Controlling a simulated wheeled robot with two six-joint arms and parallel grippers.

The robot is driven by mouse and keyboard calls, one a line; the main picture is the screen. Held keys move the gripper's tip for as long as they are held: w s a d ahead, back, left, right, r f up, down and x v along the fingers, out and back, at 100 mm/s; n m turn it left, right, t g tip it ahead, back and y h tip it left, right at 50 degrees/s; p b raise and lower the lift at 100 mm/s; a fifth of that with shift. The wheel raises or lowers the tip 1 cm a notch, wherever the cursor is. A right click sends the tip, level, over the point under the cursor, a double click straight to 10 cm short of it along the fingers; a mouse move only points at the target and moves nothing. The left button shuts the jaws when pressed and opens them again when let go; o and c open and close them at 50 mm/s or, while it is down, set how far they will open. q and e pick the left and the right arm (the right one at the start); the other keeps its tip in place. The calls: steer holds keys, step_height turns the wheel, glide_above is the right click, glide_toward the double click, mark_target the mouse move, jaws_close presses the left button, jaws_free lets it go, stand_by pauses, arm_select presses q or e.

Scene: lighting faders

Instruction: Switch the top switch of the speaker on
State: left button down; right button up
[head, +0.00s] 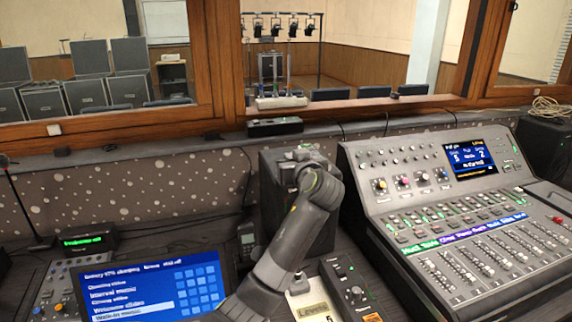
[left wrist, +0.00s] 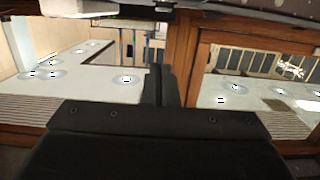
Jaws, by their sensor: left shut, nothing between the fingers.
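A dark box that looks like the speaker (head: 325,235) stands on the desk in the middle of the head view, left of the mixing console. My left arm rises in front of it and covers much of its face. I cannot make out the top switch. My left gripper (head: 303,156) is at the height of the box's upper edge; its fingertips are not clear there. In the left wrist view the fingers of the left gripper (left wrist: 160,85) are shut and empty, with the window and room behind them. The speaker cannot be made out there. My right gripper is not in view.
A large mixing console (head: 440,215) fills the right side. A blue screen (head: 160,290) is at the lower left, and a small green-lit display (head: 85,241) stands behind it. A small control box (head: 350,290) sits in front of the speaker. A wood-framed window is behind.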

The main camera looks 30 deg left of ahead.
arm_select(q)
steer(key=p+x, duration=0.1)
steer(key=x, duration=0.3)
steer(key=shift+w+a+f, duration=0.2)
steer(key=shift+w, duration=0.05)
step_height(320, 180, down, 2)
steer(key=shift+f, duration=0.2)
steer(key=shift+w+f+p, duration=0.1)
steer(key=shift+f+p, duration=0.2)
steer(key=shift+f, duration=0.3)
